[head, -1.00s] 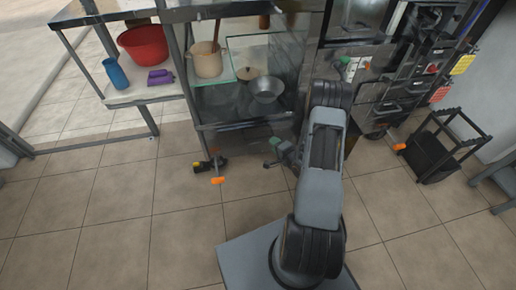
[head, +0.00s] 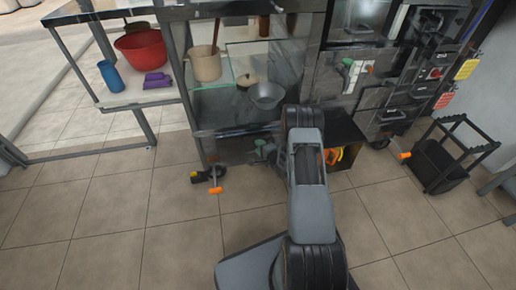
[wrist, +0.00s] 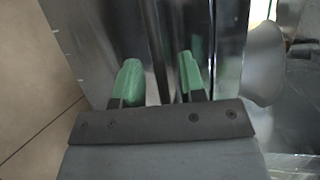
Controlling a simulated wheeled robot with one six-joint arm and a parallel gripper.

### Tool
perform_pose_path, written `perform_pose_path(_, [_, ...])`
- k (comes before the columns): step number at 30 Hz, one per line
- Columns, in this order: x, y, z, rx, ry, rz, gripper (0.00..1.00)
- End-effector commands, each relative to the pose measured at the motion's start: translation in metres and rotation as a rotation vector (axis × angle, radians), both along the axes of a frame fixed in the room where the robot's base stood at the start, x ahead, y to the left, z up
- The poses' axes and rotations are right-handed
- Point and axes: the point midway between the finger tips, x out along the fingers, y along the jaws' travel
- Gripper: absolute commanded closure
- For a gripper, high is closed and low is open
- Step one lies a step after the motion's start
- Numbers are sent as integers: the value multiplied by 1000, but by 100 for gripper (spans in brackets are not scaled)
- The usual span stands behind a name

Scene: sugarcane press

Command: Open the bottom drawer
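My gripper (head: 262,148) is low in front of the metal cabinet, below its glass shelf, partly hidden by my arm in the head view. In the wrist view its two green fingers (wrist: 160,82) are apart. A dark narrow vertical strip (wrist: 153,40) of the shiny metal surface shows beyond the gap between them; I cannot tell whether they touch it. A dark boxy compartment (head: 348,127) with orange items (head: 334,155) shows just right of my arm, near the floor. I cannot tell whether it is the bottom drawer. No bottom drawer handle is clearly visible.
A black rack cart (head: 444,160) stands on the floor at right. An orange-tipped part (head: 216,190) juts out at the cabinet's lower left. A red basin (head: 142,50), blue cup (head: 110,76) and pot (head: 206,66) sit on shelves. The tiled floor in front is mostly clear.

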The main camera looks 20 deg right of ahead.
Motion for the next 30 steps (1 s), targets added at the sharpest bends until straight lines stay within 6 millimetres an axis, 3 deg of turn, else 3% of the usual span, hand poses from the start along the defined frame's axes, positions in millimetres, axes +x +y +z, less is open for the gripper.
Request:
perform_pose_path(6, [13, 3, -3, 0, 0, 1, 63])
perform_pose_path(16, [14, 3, -3, 0, 1, 0, 63])
perform_pose_path(27, [14, 3, -3, 0, 1, 0, 98])
perform_pose_path(30, [14, 3, -3, 0, 1, 0, 100])
